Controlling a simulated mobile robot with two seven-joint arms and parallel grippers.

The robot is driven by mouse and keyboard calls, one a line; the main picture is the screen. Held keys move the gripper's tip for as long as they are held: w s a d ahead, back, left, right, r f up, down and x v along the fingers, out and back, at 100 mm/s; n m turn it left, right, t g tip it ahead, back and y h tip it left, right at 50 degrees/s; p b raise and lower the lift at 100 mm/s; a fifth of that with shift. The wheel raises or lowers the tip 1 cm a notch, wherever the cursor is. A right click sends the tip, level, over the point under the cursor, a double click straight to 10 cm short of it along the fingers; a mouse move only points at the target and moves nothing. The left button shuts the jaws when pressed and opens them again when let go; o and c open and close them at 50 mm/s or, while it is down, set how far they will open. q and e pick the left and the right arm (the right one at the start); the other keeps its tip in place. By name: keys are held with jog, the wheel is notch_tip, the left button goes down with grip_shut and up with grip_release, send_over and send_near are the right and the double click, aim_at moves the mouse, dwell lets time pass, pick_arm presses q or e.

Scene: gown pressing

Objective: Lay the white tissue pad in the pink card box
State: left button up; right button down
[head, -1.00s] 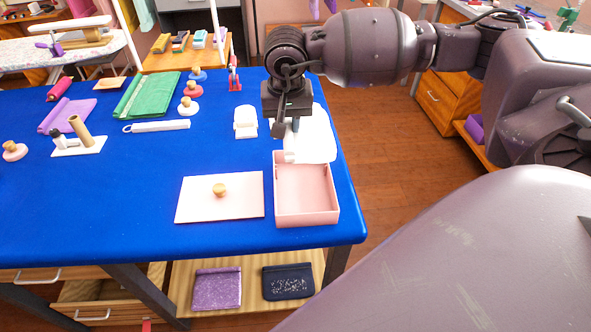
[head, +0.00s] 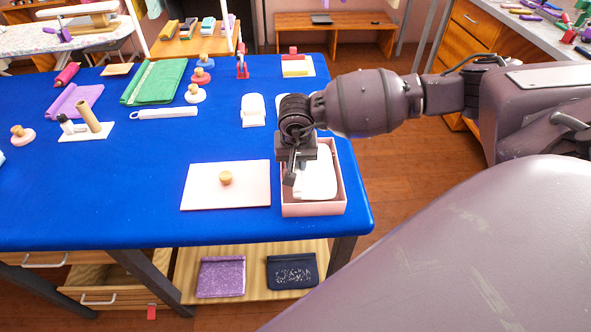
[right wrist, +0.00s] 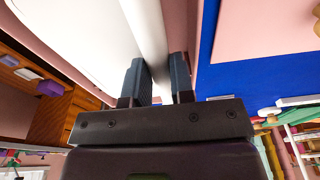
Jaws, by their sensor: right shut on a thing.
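The white tissue pad (head: 319,180) is over the pink card box (head: 314,210), within its outline in the head view. I cannot tell whether it rests on the box floor. My right gripper (head: 292,178) is at the box's left side and covers part of the pad. In the right wrist view, the gripper (right wrist: 158,82) is shut on the pad's thick rolled edge (right wrist: 146,25), and the flat pad (right wrist: 75,30) spreads to the left. A pink box wall (right wrist: 186,20) shows beside it. My left gripper is in neither view.
A pink lid (head: 205,190) with a wooden knob (head: 225,178) lies left of the box. A white object (head: 253,110) lies behind. The blue table's (head: 120,205) right edge is close to the box. The table in front of the lid is clear.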

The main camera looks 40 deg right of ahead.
notch_tip(320, 180, down, 3)
jog(key=shift+r, duration=0.1)
jog(key=shift+f, duration=0.25)
pick_arm(q)
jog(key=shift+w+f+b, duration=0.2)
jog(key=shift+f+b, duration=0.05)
jog(key=shift+b, duration=0.1)
pick_arm(e)
jog(key=shift+f, duration=0.35)
jog(key=c, duration=1.3)
grip_release()
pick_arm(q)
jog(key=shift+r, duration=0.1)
pick_arm(e)
jog(key=shift+o, duration=0.2)
jog(key=shift+r, duration=0.1)
